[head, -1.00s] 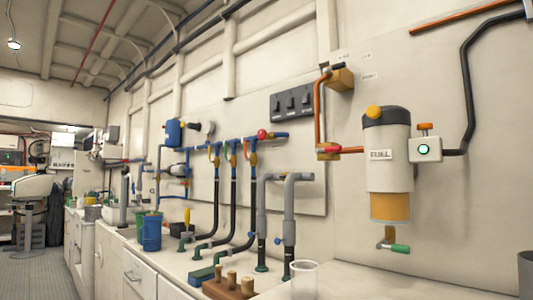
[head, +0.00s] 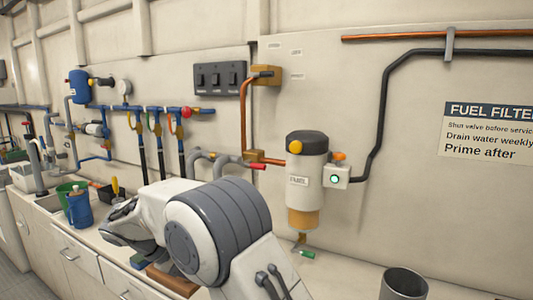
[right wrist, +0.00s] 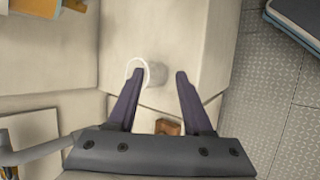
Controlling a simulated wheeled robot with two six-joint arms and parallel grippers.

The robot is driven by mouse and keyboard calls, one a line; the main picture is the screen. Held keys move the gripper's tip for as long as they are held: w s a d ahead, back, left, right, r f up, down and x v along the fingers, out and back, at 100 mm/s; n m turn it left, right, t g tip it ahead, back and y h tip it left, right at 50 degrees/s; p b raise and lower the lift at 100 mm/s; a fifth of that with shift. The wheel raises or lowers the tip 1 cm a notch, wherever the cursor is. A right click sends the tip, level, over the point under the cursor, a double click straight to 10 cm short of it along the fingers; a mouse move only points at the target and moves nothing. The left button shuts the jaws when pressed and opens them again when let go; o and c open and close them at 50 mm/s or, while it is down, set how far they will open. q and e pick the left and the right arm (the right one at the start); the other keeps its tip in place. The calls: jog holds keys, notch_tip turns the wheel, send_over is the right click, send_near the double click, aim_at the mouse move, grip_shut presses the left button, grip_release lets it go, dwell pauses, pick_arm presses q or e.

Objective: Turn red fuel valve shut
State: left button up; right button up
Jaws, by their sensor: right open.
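The fuel valve has a red lever handle (head: 257,166) on the copper pipe (head: 244,120) left of the filter, in the head view. The handle lies roughly along the horizontal pipe, pointing right. The fuel filter (head: 307,175) has a dark cap, yellow knob and amber bowl. My right arm fills the lower middle of the head view and hides part of the counter. My left gripper is not in view.
A blue-pipe manifold (head: 150,110) with a red round knob (head: 186,112) is at left. A switch panel (head: 219,78) is above. A grey cup (head: 404,284) stands front right. A blue container (head: 80,208) is on the counter. A wooden block (right wrist: 169,127) shows near my gripper's palm.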

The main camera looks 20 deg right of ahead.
jog(key=w+d+r+m+h+p, duration=0.2)
jog(key=w+d+r+h+p, duration=0.25)
jog(key=w+r+p, duration=0.5)
jog(key=m+g+h+p, duration=0.3)
jog(key=m+p, duration=0.1)
jog(key=p, duration=0.7)
send_near(254, 165)
jog(key=w+r+x, duration=0.1)
jog(key=x, duration=0.3)
jog(key=shift+s+d+f, duration=0.3)
jog(key=shift+s+f, duration=0.3)
jog(key=shift+s, duration=0.05)
pick_arm(q)
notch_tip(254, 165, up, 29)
jog(key=p, duration=0.5)
jog(key=shift+p, duration=0.3)
pick_arm(e)
jog(key=x, duration=0.9)
jog(key=shift+d+f, duration=0.2)
jog(key=shift+d, duration=0.2)
grip_shut()
